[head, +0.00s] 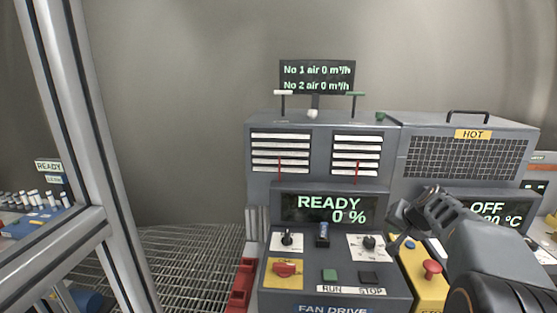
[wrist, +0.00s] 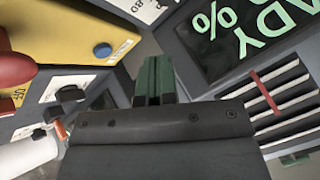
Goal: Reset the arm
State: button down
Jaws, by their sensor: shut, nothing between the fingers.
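My arm enters the head view from the lower right. My gripper (head: 399,222) is in front of the right side of the fan drive panel (head: 338,283), beside its right-hand knob (head: 369,242). In the wrist view the dark green fingers of my gripper (wrist: 153,78) are together and empty. The wrist view is tilted and shows the fan drive display (wrist: 235,30) at upper right and a blue button (wrist: 102,50) on a yellow plate to the left. I cannot tell how far the fingertips are from the panel.
The fan drive has a red switch (head: 285,269) on yellow, a green RUN button (head: 330,275) and a dark STOP button (head: 368,277). A red mushroom button (head: 432,268) stands on a yellow box to the right. A HOT-labelled heater (head: 465,157) is behind my arm. A metal frame post (head: 75,130) crosses the left.

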jog(key=s+a+n, duration=0.1)
jog(key=s+a, duration=0.2)
jog(key=a, duration=0.1)
jog(key=s+a+f+n+g, duration=0.1)
jog(key=s+a, duration=0.3)
jog(key=a, duration=0.1)
jog(key=s+a+n+g, duration=0.1)
jog(key=s+a+n, duration=0.1)
jog(key=s+a, duration=0.2)
jog(key=shift+s+a+f, duration=0.25)
jog(key=shift+a, duration=0.15)
jog(key=s+a+f+n+g, duration=0.1)
jog(key=s+a+f+n, duration=0.2)
jog(key=s, duration=0.7)
jog(key=shift+s+a+f+g+h, duration=0.15)
jog(key=shift+a+f+g+h, duration=0.15)
jog(key=shift+a+f, duration=0.3)
